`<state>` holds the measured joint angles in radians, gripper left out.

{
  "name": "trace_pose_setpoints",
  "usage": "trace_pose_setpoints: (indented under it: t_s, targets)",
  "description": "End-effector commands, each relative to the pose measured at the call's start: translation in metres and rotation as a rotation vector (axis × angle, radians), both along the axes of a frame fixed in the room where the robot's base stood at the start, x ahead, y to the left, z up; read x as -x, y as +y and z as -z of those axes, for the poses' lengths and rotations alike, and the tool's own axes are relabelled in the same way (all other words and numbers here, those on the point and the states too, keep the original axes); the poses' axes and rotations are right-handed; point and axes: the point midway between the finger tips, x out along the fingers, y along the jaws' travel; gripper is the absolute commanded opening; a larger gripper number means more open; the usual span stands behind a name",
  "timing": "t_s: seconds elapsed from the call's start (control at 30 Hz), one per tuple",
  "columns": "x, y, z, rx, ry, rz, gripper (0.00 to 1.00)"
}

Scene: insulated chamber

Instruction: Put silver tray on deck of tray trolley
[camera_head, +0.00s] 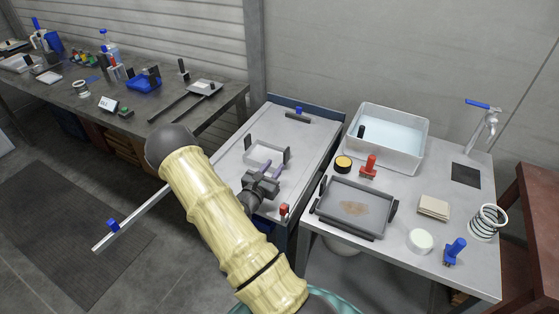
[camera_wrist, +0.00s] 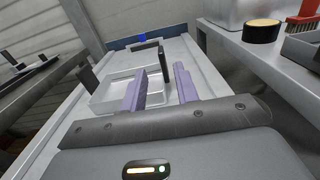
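A silver tray (camera_head: 265,152) with two upright dark handles sits on the pale deck of the tray trolley (camera_head: 234,166). It also shows in the wrist view (camera_wrist: 105,103), with the trolley deck (camera_wrist: 205,70) beside it. My gripper (camera_head: 272,169) is over the near right side of the tray. In the wrist view, its two purple fingers (camera_wrist: 160,88) stand apart with a gap between them. The right handle (camera_wrist: 164,62) appears in line with that gap, just beyond the fingertips. I cannot tell whether the fingers touch the tray.
The right table holds a grey tray with a brown stain (camera_head: 351,208), a white water basin (camera_head: 417,148), a red brush (camera_head: 369,166) and a tap (camera_head: 489,122). A cluttered workbench (camera_head: 150,112) runs along the left. A red knob (camera_head: 284,210) stands at the trolley's near corner.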

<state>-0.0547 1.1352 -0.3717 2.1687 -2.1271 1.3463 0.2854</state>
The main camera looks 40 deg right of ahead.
Motion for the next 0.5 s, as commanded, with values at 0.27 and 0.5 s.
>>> trace_pose_setpoints:
  t_s: [0.27, 0.5]
  targets:
    - [0.008, 0.019, 0.0, 0.001, 0.0, 0.0, 0.31]
    - [0.008, 0.019, 0.0, 0.001, 0.0, 0.0, 0.31]
